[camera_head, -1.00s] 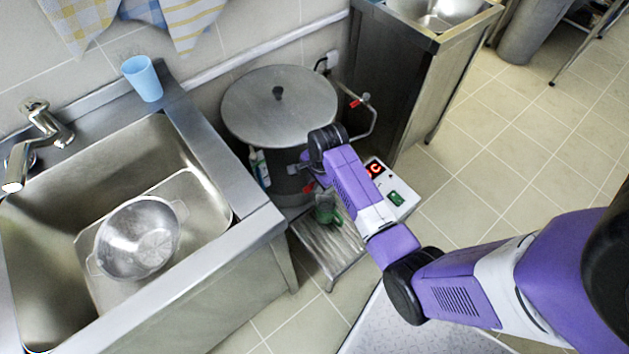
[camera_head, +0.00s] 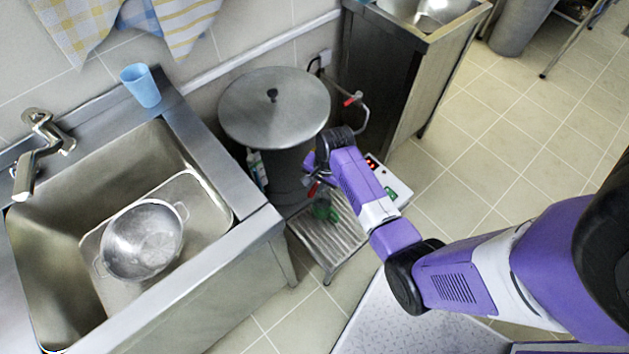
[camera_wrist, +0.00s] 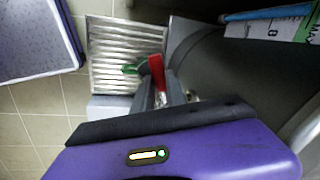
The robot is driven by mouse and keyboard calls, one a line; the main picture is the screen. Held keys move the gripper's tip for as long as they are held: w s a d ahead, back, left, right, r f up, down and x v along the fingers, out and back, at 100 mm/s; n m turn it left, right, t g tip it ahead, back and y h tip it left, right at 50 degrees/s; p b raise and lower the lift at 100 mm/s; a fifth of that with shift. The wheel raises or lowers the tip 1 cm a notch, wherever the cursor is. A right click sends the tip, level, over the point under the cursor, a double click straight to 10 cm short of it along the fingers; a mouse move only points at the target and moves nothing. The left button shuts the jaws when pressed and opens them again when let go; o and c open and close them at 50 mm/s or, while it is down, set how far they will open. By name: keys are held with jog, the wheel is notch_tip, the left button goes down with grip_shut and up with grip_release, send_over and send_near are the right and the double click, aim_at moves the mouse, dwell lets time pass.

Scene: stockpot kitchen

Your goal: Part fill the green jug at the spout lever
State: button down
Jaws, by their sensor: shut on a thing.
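The green jug (camera_head: 325,211) stands on the ribbed drip tray (camera_head: 328,246) at the foot of the big steel stockpot (camera_head: 275,122), below the spout area. Only a small green part of the jug (camera_wrist: 130,69) shows in the wrist view, so its fill level cannot be told. The red spout lever (camera_wrist: 157,72) lies at my gripper's fingertips. My gripper (camera_head: 314,180) is shut on this lever, low on the pot's front and above the jug. The spout itself is mostly hidden by my gripper.
A steel sink (camera_head: 60,220) with a colander (camera_head: 142,240) is at left, with a blue cup (camera_head: 141,86) on its back ledge. A white control box (camera_head: 393,187) stands right of the tray, partly behind my arm. A steel cabinet (camera_head: 385,75) stands behind.

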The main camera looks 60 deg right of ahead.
jog(key=c, duration=1.4)
grip_release()
jog(key=shift+o, duration=0.2)
notch_tip(320, 180, up, 8)
jog(key=s, duration=0.1)
jog(key=shift+s+f+p, duration=0.2)
jog(key=shift+s+p, duration=0.05)
jog(key=shift+p, duration=0.1)
jog(key=shift+d, duration=0.1)
